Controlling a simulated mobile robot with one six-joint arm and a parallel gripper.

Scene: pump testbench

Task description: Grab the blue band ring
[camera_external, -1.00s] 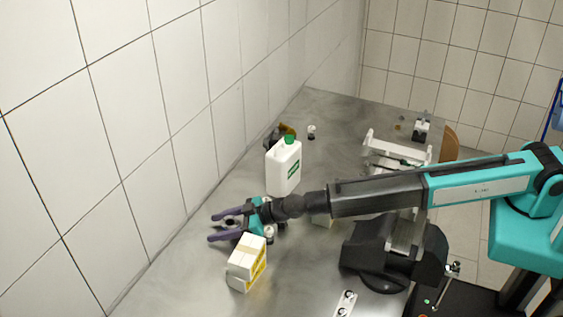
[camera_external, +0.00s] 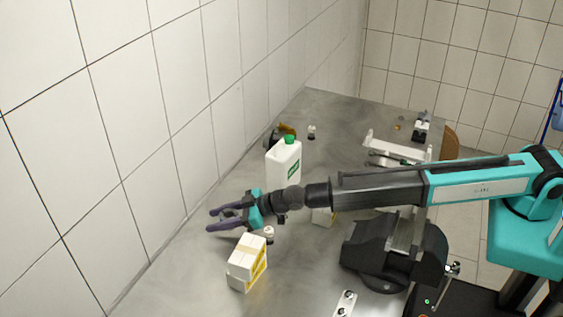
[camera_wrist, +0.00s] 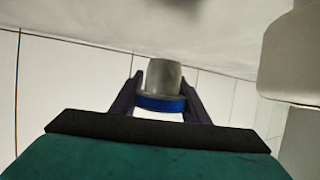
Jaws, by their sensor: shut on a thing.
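The blue band ring (camera_wrist: 162,78) is a grey metallic cylinder with a blue band at its lower edge in the wrist view. It sits between the two dark fingers of my gripper, which press on its sides. In the external view my gripper (camera_external: 211,219) is at the left, near the tiled wall, with its fingers pointing left. It appears slightly above the metal table. The ring is small and dark between the fingers there, partly hidden by them, and its blue band cannot be made out.
A white and yellow box (camera_external: 246,262) stands just in front of my gripper, with a small white-capped item (camera_external: 269,234) beside it. A white canister with a green cap (camera_external: 284,168) stands behind my forearm. The tiled wall (camera_external: 150,150) is close on the left.

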